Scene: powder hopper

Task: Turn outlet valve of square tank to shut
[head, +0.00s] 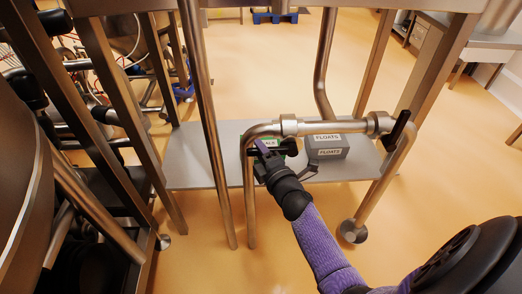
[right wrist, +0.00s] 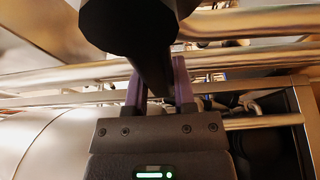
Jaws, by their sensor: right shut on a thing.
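A steel outlet pipe (head: 325,127) runs across under the frame in the head view and bends down at its left end. A black handle (head: 287,148) sits below this pipe near the left bend. My right gripper (head: 263,150) is at this handle, at the end of my purple-sleeved arm. In the right wrist view a black bar (right wrist: 155,72) passes between the two purple fingers of my right gripper (right wrist: 160,85), which are shut on it. A second black handle (head: 401,130) sits tilted at the pipe's right end. My left gripper is not in view.
A grey shelf (head: 195,150) lies below the pipe, with a grey box labelled FLOATS (head: 328,147) and a green-labelled item partly hidden by my gripper. Steel legs (head: 205,130) stand close around my right arm. Open orange floor lies behind.

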